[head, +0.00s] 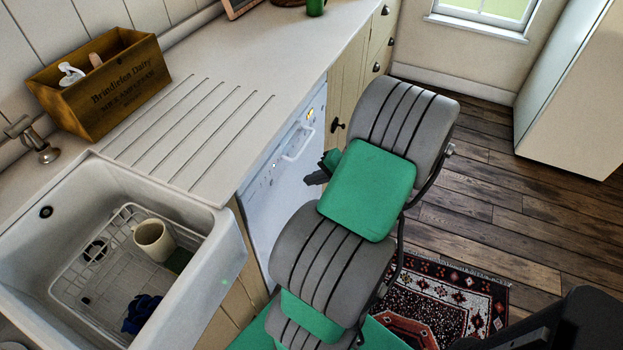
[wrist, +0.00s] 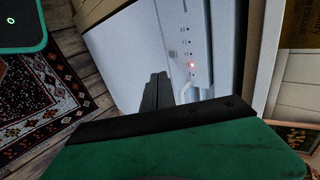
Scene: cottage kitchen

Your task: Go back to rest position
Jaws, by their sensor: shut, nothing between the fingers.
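My arm reaches up across the middle of the head view, in front of the white dishwasher (head: 287,165). My gripper (head: 315,178) shows only as a small dark part beside the arm, close to the dishwasher front. In the wrist view my gripper (wrist: 158,88) points at the dishwasher (wrist: 140,55), and its dark fingers are together with nothing between them. I cannot tell the exact gap between the fingertips and the dishwasher door.
A white sink (head: 225,245) at the left holds a wire rack (head: 75,275) and a cream mug (head: 153,240). A wooden crate (head: 115,95) stands on the counter (head: 260,50). A patterned rug (head: 440,295) lies on the wood floor (head: 470,195).

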